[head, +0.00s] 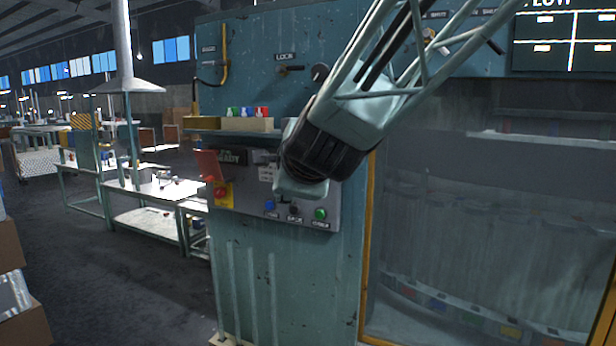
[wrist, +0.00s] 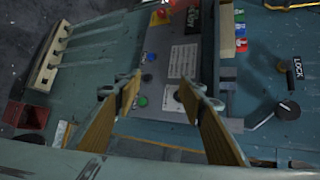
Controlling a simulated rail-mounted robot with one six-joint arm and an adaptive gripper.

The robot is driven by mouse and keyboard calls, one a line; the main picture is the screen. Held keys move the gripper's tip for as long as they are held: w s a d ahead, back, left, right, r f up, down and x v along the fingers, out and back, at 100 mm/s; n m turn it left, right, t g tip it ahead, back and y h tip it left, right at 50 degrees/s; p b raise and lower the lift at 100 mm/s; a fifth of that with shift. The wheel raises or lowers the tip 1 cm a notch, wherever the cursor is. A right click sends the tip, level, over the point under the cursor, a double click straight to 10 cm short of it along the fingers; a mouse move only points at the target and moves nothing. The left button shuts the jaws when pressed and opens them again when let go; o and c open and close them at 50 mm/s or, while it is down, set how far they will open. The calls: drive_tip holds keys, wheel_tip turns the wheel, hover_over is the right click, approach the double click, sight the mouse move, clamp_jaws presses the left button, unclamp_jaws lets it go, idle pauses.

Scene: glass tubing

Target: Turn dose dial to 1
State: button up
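A grey control panel (head: 262,205) on the teal machine front carries a blue button, a small dark control (head: 294,208) and a green button (head: 320,213), with labels too small to read surely. I cannot tell which control is the dose dial, nor read a dial setting. My gripper (wrist: 161,84) is open and empty, its two fingers spread over the panel. In the head view my gripper (head: 301,188) hides the panel's upper right part.
A ledge with coloured items (head: 247,113) stands above the panel. A red push button (head: 221,194) is at the panel's left. A LOCK lever (head: 289,69) and a black knob (head: 320,72) are higher up. A yellow-framed glass enclosure (head: 480,230) is to the right.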

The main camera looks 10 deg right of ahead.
drive_tip(key=w+f+m+h, duration=0.2)
drive_tip(key=w+m+h, duration=0.3)
drive_tip(key=m, duration=0.6)
drive_tip(key=w+d+f+m+t+h, duration=0.1)
drive_tip(key=w+m+h, duration=0.5)
drive_tip(key=m, duration=0.6)
drive_tip(key=shift+f+h+b, duration=0.3)
drive_tip(key=shift+f+b, duration=0.15)
drive_tip(key=shift+f, duration=0.3)
drive_tip(key=shift+w+d, duration=0.15)
drive_tip(key=shift+d, duration=0.05)
drive_tip(key=x, duration=1.3)
drive_tip(key=shift+w+d, duration=0.2)
drive_tip(key=shift+w, duration=0.05)
drive_tip(key=shift+c, duration=0.3)
drive_tip(key=c, duration=0.8)
